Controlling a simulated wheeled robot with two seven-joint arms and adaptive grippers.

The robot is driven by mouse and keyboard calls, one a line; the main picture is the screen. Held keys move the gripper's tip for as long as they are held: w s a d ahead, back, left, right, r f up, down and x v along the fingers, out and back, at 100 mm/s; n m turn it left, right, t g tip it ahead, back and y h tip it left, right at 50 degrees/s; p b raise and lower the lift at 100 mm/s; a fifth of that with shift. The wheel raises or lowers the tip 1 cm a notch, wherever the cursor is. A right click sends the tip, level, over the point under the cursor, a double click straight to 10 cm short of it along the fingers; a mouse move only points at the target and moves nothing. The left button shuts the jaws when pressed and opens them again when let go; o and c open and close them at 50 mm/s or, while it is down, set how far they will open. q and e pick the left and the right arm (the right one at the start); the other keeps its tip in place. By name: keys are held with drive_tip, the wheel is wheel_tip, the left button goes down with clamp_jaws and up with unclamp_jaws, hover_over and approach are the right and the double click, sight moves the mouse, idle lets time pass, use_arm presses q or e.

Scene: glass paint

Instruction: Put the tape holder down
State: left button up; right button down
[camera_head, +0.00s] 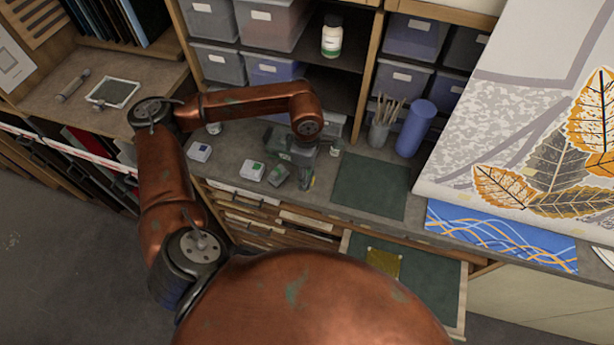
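My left arm reaches up and to the right over the worktop, and its gripper (303,172) points down at the worktop's left part. A dark grey-green object (279,141) shows right beside and behind the gripper; it may be the tape holder, but it is small and partly hidden. I cannot tell whether the gripper's fingers are closed on it or just next to it. The fingers are small, dark and hard to separate from what is around them. My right gripper is not in view.
Small labelled boxes (252,171) and a dark box (279,177) lie left of the gripper. A dark green mat (370,186) lies bare to the right. A brush cup (380,131) and blue cylinder (415,128) stand behind it. An open drawer (436,280) juts out below.

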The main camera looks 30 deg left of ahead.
use_arm(q)
drive_tip(key=shift+w+a+f, duration=0.2)
drive_tip(key=shift+w+f, duration=0.35)
drive_tip(key=shift+f, duration=0.2)
drive_tip(key=f+p, duration=0.1)
drive_tip(key=f, duration=0.2)
drive_tip(key=shift+w+a+p, duration=0.1)
drive_tip(key=shift+w+p, duration=0.1)
drive_tip(key=shift+p, duration=0.15)
drive_tip(key=shift+f, duration=0.2)
drive_tip(key=shift+f+b, duration=0.25)
drive_tip(key=shift+b, duration=0.1)
drive_tip(key=o, duration=1)
drive_tip(key=shift+r, duration=0.1)
